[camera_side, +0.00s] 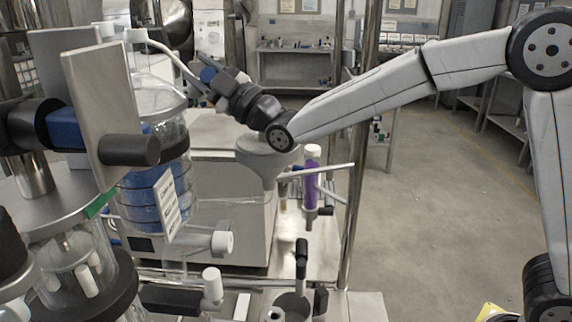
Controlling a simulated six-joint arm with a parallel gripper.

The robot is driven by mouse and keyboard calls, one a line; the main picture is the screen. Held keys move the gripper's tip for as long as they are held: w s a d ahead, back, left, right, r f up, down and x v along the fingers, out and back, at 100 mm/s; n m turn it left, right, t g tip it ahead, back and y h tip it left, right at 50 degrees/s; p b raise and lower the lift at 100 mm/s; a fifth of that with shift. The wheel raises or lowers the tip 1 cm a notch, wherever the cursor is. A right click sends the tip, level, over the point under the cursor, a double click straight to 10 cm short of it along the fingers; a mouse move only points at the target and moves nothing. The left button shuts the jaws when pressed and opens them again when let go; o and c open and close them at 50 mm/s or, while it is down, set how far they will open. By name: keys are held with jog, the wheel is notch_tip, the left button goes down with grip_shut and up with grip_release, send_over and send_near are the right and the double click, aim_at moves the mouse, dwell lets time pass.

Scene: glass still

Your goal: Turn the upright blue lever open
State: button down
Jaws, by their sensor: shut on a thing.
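The blue lever (207,74) shows as a small blue patch between the jaws of my gripper (215,84), at the upper left of the side view. My gripper reaches in from the right and is shut on the lever. The jaws and the dark wrist hide most of the lever, so its exact tilt cannot be told. A pale curved tube (172,56) runs down to the same spot from the top of a glass vessel.
A large glass vessel (176,150) with blue inside stands left of my gripper. A metal plate (108,120) fills the near left. A funnel (265,160) and a purple-filled tube (311,186) stand below my wrist. A metal post (357,170) rises behind my arm. Open floor lies right.

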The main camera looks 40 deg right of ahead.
jog(key=shift+f+n, duration=0.1)
jog(key=shift+n, duration=0.4)
jog(key=shift+c, duration=1.4)
grip_release()
jog(key=shift+r, duration=0.95)
jog(key=s+d+r, duration=0.3)
jog(key=s+r, duration=0.8)
jog(key=s, duration=0.2)
jog(key=shift+s+d, duration=0.3)
jog(key=shift+d, duration=0.05)
